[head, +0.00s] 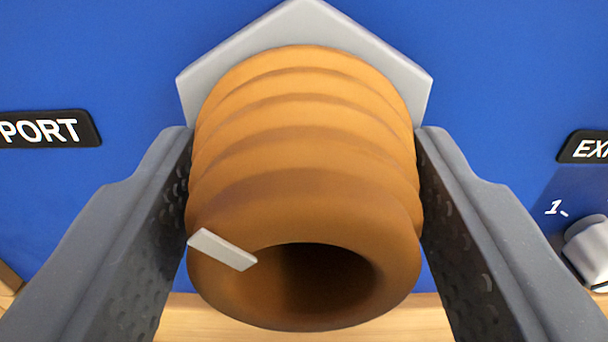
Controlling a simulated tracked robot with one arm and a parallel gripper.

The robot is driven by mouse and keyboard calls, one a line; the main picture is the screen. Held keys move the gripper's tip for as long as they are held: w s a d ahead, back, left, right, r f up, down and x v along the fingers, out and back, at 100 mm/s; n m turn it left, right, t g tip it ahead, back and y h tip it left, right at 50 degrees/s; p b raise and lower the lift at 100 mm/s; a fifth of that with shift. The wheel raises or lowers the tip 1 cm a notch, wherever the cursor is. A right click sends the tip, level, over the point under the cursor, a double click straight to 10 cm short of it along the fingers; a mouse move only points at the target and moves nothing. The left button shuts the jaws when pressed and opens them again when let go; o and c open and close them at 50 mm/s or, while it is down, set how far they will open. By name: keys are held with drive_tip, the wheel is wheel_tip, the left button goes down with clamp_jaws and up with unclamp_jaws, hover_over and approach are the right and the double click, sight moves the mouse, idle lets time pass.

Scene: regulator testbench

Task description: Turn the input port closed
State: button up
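The input port appears as an orange-brown ribbed cylinder (305,190) with a dark round opening at its near end. A small light grey bar (222,250) sits on its rim at the lower left. Behind it is a grey angular base plate (300,25) on the blue panel. My gripper (305,220) has one dark finger on each side of the cylinder. The fingers look very close to its sides, the left one near its left edge and the right one near its right edge. I cannot tell whether they press on it.
The blue panel (120,50) fills the background. A black label reading "PORT" (48,129) is at left, and a partly cut-off label "EX" (585,147) is at right. A grey-white knob (588,250) with a "1" mark stands at the right edge. A wooden surface (400,320) lies below.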

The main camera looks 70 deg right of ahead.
drive_tip(key=c, duration=0.3)
drive_tip(key=shift+a, duration=0.1)
drive_tip(key=m, duration=0.3)
drive_tip(key=shift+m, duration=0.4)
drive_tip(key=m+b, duration=0.2)
drive_tip(key=m, duration=0.2)
drive_tip(key=shift+f+m, duration=0.1)
drive_tip(key=shift+m, duration=0.2)
drive_tip(key=m+b, duration=0.3)
drive_tip(key=m, duration=0.1)
drive_tip(key=shift+m, duration=0.3)
drive_tip(key=shift+f+m+b, duration=0.15)
drive_tip(key=shift+m+b, duration=1.75)
drive_tip(key=shift+m, duration=0.6)
drive_tip(key=shift+d, duration=0.2)
